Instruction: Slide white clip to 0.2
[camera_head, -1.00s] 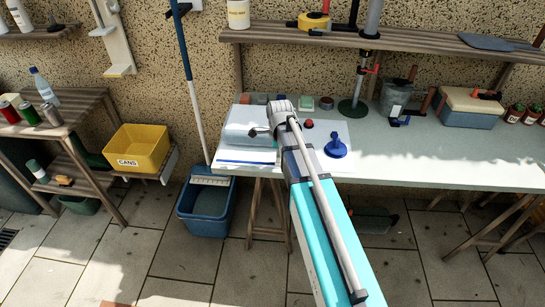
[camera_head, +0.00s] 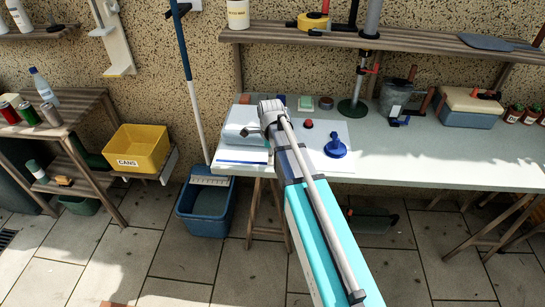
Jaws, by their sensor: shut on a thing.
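My gripper (camera_head: 247,131) is at the far end of my arm, low over the left part of the pale workbench (camera_head: 440,165). Its dark fingers are at the front right side of a pale blue-grey box-like device (camera_head: 238,116). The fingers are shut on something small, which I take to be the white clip. The clip itself is too small and too covered by the gripper to make out. A flat white piece with a blue strip (camera_head: 243,162) lies just in front of the device, near the bench's front edge.
A blue round-based tool (camera_head: 336,147) and a red knob (camera_head: 308,124) stand to the right of my arm. Small blocks lie behind it. A green-based stand (camera_head: 352,108) is at the back. A blue bucket (camera_head: 206,208) stands below. The bench's right middle is clear.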

